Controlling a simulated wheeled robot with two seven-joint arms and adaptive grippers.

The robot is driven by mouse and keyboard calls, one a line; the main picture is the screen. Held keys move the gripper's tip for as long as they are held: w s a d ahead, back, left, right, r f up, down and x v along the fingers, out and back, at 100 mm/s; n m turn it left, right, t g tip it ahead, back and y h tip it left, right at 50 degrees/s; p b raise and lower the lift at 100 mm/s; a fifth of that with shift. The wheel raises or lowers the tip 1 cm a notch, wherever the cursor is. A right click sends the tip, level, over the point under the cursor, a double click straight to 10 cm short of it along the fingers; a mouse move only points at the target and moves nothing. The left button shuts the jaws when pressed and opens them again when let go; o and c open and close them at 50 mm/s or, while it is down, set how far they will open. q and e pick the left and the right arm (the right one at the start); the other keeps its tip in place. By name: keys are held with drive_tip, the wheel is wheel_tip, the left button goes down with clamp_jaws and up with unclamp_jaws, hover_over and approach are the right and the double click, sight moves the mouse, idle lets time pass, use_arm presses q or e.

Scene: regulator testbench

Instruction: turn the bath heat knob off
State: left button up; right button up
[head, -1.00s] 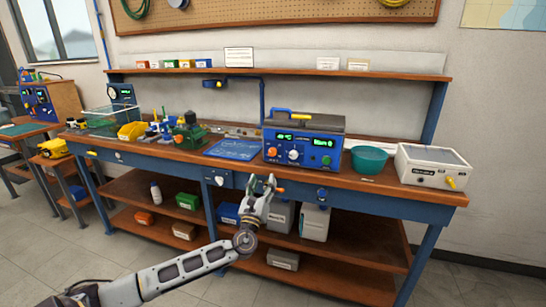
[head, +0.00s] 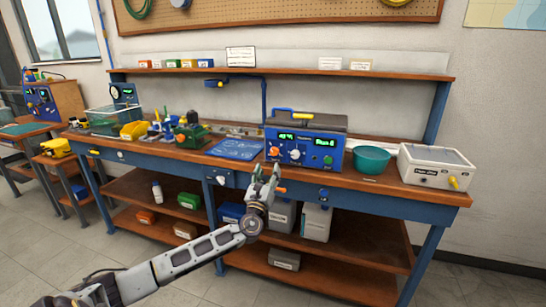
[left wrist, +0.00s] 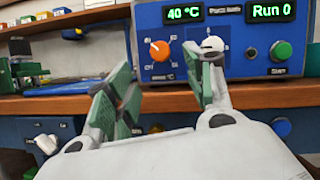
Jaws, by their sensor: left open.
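A blue bath unit (head: 308,139) with green displays stands on the bench. In the left wrist view its front panel (left wrist: 185,72) reads 40 °C and Run 0. An orange knob (left wrist: 159,51) is on the panel's left, also visible in the head view (head: 274,151). A white knob (left wrist: 212,44) is right of it, partly hidden by a fingertip. A green button (left wrist: 281,51) is farther right. Which knob is for heat is too blurred to read. My left gripper (head: 266,173) is open and empty in front of the panel, with the orange knob between its fingers in the wrist view (left wrist: 165,78).
A teal bowl (head: 370,159) and a white box (head: 433,168) stand right of the bath. A blue mat (head: 235,149) lies to its left. The wooden bench edge (head: 350,184) runs below the gripper's fingertips. A shelf (head: 330,73) is above.

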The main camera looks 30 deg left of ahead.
sight(274, 153)
use_arm(q)
drive_tip(key=shift+b+x, duration=0.4)
drive_tip(key=shift+x, duration=3.95)
drive_tip(key=shift+w, duration=0.1)
drive_tip(key=c, duration=1)
